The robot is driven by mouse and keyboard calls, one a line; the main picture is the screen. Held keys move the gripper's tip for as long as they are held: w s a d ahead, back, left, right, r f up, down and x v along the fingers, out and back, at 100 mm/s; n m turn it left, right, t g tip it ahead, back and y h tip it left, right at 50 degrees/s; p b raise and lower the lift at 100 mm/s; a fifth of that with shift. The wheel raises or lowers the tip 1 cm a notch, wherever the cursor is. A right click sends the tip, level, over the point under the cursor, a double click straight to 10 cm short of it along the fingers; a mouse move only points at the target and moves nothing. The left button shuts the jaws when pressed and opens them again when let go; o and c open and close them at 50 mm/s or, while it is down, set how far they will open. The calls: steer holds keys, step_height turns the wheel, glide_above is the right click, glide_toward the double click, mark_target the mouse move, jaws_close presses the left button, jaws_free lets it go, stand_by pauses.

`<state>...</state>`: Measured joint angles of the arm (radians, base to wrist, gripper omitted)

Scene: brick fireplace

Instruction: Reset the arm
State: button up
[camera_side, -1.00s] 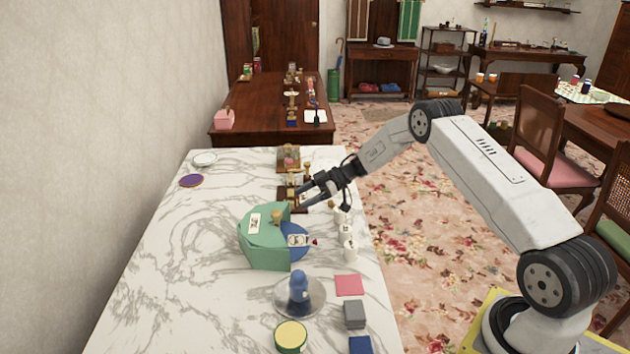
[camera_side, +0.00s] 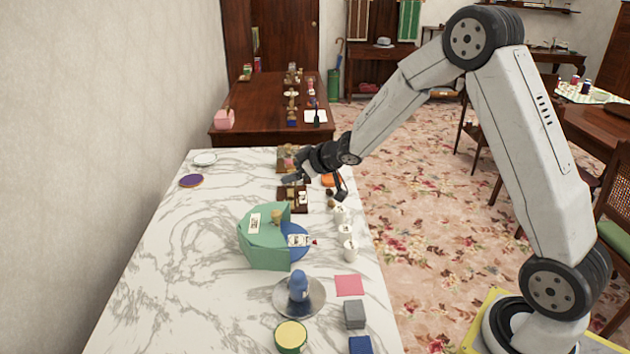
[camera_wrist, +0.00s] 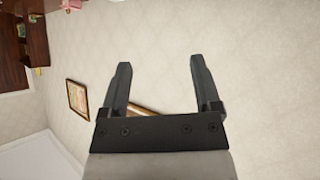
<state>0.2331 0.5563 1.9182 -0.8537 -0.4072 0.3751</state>
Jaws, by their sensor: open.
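My gripper (camera_side: 312,184) is above the far right part of the white marble table (camera_side: 150,270) in the side view. In the wrist view my gripper (camera_wrist: 158,88) has its two dark fingers wide apart, with nothing between the tips. Behind the fingers is a plain pale wall (camera_wrist: 250,60). A small brown rod-like thing shows near the left finger's base; I cannot tell what it is.
Below and nearer stand a green box (camera_side: 262,245), a blue figure on a round plate (camera_side: 316,305), white cups (camera_side: 350,250), a grey block (camera_side: 355,315) and a pink square (camera_side: 349,285). The table's left side is mostly clear. A dark wooden table (camera_side: 265,120) stands behind.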

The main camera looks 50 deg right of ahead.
steer(key=s+a+f+m+g, duration=0.1)
steer(key=s+a+g, duration=0.1)
steer(key=s, duration=0.7)
steer(key=s+a+f+m+g+h, duration=0.1)
steer(key=s+a+g, duration=0.2)
steer(key=s, duration=0.6)
steer(key=s+a+f+m+g, duration=0.1)
steer(key=s+a+m+g, duration=0.1)
steer(key=s, duration=0.8)
steer(key=shift+a+g+h, duration=0.3)
steer(key=shift+a+g, duration=0.15)
steer(key=shift+g, duration=0.25)
